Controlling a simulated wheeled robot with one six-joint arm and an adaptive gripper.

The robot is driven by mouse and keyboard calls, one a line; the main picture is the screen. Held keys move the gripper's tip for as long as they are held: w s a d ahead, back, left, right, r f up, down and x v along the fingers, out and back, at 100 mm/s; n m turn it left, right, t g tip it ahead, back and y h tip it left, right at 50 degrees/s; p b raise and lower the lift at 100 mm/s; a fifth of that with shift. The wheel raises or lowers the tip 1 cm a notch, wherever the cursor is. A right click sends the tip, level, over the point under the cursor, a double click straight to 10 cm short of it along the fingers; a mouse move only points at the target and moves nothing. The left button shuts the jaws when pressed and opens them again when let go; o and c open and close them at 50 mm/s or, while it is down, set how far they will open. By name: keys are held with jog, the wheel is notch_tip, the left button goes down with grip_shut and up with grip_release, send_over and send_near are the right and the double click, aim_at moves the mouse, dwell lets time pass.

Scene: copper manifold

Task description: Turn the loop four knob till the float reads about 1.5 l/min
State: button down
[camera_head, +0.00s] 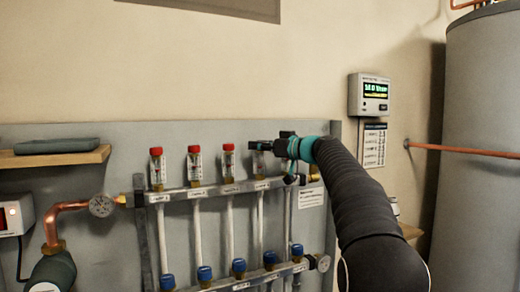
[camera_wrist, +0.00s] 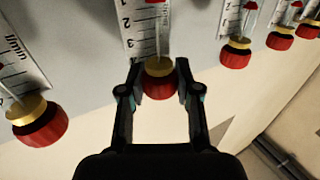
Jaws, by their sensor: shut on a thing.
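The loop four knob is a red cap with a brass collar (camera_wrist: 159,86), fourth from the left in the row. In the wrist view, which is upside down, my gripper (camera_wrist: 158,78) is shut on it, one finger at each side.
Three red-capped meters (camera_head: 194,163) stand left of my gripper on the manifold bar (camera_head: 215,190). A neighbouring red knob (camera_wrist: 40,125) sits close on the other side. Blue caps (camera_head: 205,273) line the lower bar. A display box (camera_head: 369,94) hangs at right, beside a grey tank (camera_head: 485,150).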

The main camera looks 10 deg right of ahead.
jog(key=shift+n+g+y+p, duration=0.3)
jog(key=shift+n+g+y, duration=0.3)
jog(key=shift+g+y, duration=0.1)
jog(key=c, duration=0.8)
grip_release()
jog(key=v, duration=1.2)
